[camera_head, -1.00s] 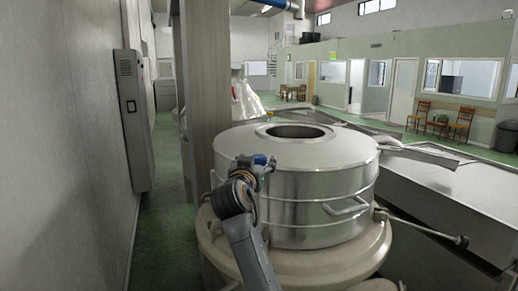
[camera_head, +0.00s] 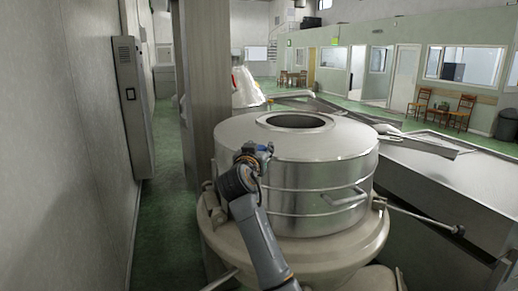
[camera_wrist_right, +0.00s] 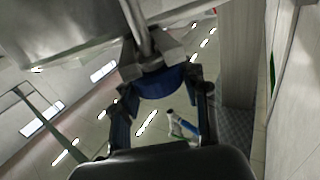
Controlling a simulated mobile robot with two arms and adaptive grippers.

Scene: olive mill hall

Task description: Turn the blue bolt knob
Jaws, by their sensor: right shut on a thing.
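The blue bolt knob (camera_wrist_right: 172,80) shows in the right wrist view as a blue piece below a grey metal block and rod. My right gripper (camera_wrist_right: 164,112) has its fingers on both sides of it and is shut on it. In the head view my right gripper (camera_head: 258,150) is small, at the left side of the round steel vessel (camera_head: 320,165). The gripper and wrist largely hide the knob there, and its turn angle cannot be told. My left gripper is not in view.
The vessel has a round top opening (camera_head: 296,121) and a side handle (camera_head: 346,199), and sits on a beige base (camera_head: 345,250). A grey wall cabinet (camera_head: 132,105) and a pillar (camera_head: 212,75) stand at left. Green floor (camera_head: 165,190) is clear between wall and vessel.

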